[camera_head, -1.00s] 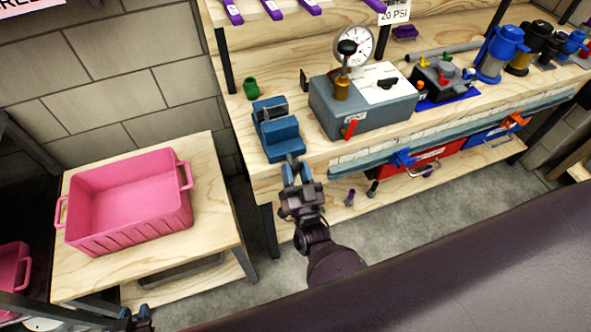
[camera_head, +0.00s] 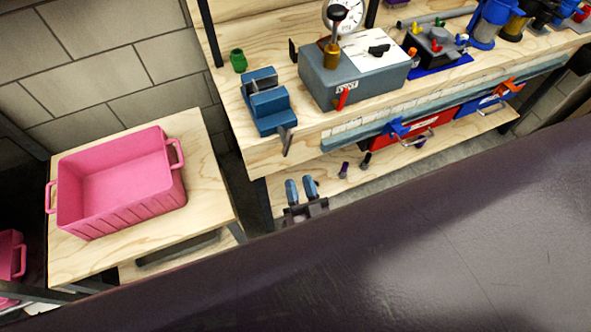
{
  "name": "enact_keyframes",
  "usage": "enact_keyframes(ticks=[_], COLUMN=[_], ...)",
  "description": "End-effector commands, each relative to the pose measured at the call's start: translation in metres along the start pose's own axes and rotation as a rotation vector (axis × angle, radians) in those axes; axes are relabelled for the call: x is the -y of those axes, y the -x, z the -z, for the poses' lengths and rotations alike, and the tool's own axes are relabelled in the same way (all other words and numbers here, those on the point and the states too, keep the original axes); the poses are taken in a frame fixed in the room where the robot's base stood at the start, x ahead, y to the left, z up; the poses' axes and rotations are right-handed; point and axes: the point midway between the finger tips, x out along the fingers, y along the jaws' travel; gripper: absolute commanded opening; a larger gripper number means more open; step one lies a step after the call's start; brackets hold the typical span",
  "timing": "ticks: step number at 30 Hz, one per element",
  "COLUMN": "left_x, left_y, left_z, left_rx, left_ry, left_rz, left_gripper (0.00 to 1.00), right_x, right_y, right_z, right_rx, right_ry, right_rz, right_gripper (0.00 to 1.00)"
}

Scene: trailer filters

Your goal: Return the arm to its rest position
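My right gripper (camera_head: 302,188) shows in the head view just above my dark body edge, in front of the workbench (camera_head: 270,157). Its two blue-grey fingers are apart with nothing between them. It is clear of the blue vise (camera_head: 268,104) at the bench's front left corner. The rest of the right arm is hidden behind my own dark body. My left gripper is not in the picture.
A pink bin (camera_head: 120,190) stands on a small wooden table (camera_head: 212,190) at left. The bench carries a grey gauge box (camera_head: 350,83), a green fitting (camera_head: 238,60) and blue canisters (camera_head: 490,24). Red (camera_head: 410,138) and blue (camera_head: 488,105) bins sit below.

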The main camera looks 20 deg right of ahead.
Motion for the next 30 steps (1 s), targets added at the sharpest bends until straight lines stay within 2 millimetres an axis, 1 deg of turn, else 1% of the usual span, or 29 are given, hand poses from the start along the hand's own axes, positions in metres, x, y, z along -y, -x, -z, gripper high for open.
enact_keyframes(ticks=[4,21,23,26,30], left_x=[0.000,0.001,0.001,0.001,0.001], left_y=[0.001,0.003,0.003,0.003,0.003], left_z=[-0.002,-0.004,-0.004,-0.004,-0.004], left_rx=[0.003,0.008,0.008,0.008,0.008], left_ry=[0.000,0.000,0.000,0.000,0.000], left_rz=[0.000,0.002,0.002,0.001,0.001], left_gripper=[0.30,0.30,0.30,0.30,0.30], right_x=[0.000,0.000,0.000,0.001,0.001], right_y=[0.004,0.004,0.004,0.002,-0.009], right_z=[0.000,-0.002,-0.006,-0.018,-0.029], right_rx=[-0.001,0.012,0.040,0.127,0.277], right_ry=[0.000,-0.001,-0.001,0.001,0.014], right_rz=[0.000,0.000,0.001,0.005,0.017], right_gripper=[0.36,0.36,0.36,0.36,0.36])
